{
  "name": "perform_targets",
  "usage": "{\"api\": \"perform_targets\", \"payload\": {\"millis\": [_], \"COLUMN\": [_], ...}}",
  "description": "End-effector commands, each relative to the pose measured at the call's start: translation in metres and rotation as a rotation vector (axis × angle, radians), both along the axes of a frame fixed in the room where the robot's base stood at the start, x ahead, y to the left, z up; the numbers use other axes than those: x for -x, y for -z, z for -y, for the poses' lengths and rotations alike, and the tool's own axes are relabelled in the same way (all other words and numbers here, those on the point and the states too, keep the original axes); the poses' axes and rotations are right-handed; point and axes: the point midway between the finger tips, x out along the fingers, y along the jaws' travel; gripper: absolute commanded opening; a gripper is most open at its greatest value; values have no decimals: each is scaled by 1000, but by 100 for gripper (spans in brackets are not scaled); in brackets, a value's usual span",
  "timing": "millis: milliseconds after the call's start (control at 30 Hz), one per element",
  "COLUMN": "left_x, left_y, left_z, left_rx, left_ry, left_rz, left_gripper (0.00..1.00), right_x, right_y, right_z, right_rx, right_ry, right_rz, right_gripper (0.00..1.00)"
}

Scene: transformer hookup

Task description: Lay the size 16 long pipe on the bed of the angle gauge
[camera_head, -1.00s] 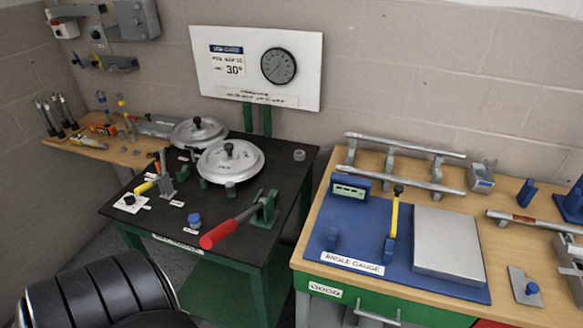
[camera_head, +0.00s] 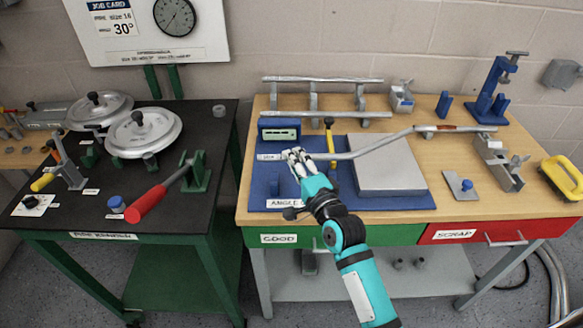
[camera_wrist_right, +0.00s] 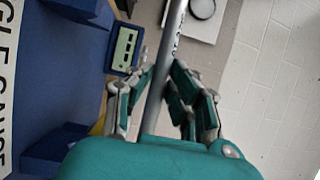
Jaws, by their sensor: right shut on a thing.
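My right gripper (camera_head: 297,160) is shut around a grey pipe (camera_head: 385,141). The pipe runs from the left edge of the angle gauge (camera_head: 440,203) across to its upper right, with a bend near the grey plate (camera_head: 385,172). In the right wrist view the pipe (camera_wrist_right: 168,65) passes between the fingers (camera_wrist_right: 160,90), with dark writing on it. The gauge has a blue base, a display box (camera_head: 279,130), small blue blocks (camera_head: 274,187) and a yellow-handled lever (camera_head: 331,145). The pipe appears over the gauge; whether it touches the bed is unclear. My left gripper is out of view.
Two straight pipes (camera_head: 325,79) rest on stands at the back. A blue clamp stand (camera_head: 492,90) and yellow-handled tool (camera_head: 562,178) stand right. The pipe bender bench (camera_head: 90,218) is left.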

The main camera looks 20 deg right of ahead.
Motion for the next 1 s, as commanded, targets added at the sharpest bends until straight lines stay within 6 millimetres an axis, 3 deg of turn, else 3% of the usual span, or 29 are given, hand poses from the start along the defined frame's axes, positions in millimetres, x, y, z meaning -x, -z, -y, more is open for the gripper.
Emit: {"api": "perform_targets", "payload": {"millis": [367,1000], "left_x": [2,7], "left_y": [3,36], "left_z": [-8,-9], "left_rx": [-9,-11], "left_ry": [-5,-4], "left_rz": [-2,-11], "left_gripper": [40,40], "right_x": [2,2], "right_y": [2,51], "right_z": [0,0], "right_rx": [-1,1], "right_ry": [2,1], "right_rz": [22,19], "right_gripper": [0,0]}}
